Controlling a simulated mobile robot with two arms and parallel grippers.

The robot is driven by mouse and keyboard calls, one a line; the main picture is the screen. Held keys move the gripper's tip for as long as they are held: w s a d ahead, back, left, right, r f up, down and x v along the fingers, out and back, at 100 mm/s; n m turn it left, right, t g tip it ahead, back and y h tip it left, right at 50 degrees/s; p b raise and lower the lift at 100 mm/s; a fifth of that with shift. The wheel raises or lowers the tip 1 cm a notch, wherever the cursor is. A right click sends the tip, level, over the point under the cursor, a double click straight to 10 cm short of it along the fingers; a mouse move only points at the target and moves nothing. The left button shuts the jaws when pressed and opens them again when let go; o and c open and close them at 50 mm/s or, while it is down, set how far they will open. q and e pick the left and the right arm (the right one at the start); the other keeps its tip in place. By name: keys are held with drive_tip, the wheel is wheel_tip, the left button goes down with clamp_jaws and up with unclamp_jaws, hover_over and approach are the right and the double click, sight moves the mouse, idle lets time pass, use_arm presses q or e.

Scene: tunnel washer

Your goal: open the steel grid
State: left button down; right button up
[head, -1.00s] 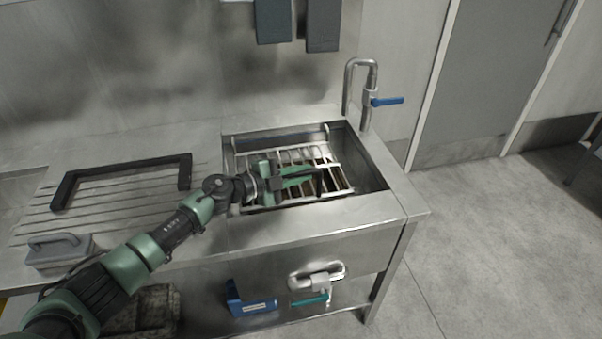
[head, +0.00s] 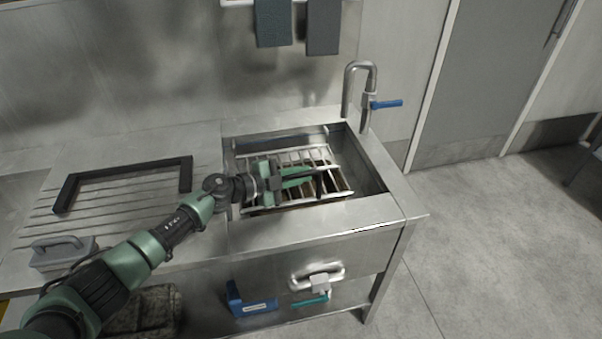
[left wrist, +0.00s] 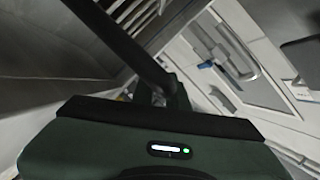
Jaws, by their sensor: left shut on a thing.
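The steel grid (head: 338,186) is a frame of pale metal bars set in the sink (head: 372,180) in the head view. Dark gaps show between its bars. My left gripper (head: 316,178) reaches over it from the left and is shut on the grid, with its fingers covering the middle and part of the near side. The exact contact is hidden behind the fingers. In the left wrist view, pale grid bars (left wrist: 133,12) show at the top, beside a dark finger. My right gripper is in neither view.
A tap (head: 360,85) with a blue lever stands behind the sink's right corner. A black frame (head: 125,168) lies on the ribbed drainboard to the left, with a grey caddy (head: 62,253) nearer. A blue item (head: 248,300) is below. Open floor lies to the right.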

use_arm(q)
drive_tip(key=w+a+r+n+g+p, duration=0.1)
drive_tip(key=w+r+n+p, duration=0.1)
drive_tip(key=r, duration=0.6)
drive_tip(key=w+a+r+n+g+p, duration=0.1)
drive_tip(key=w+r+p, duration=0.3)
drive_tip(key=w+r, duration=0.2)
drive_tip(key=shift+w+a+r+n+p, duration=0.15)
drive_tip(key=shift+a+r+n+p, duration=0.25)
drive_tip(key=shift+r, duration=0.45)
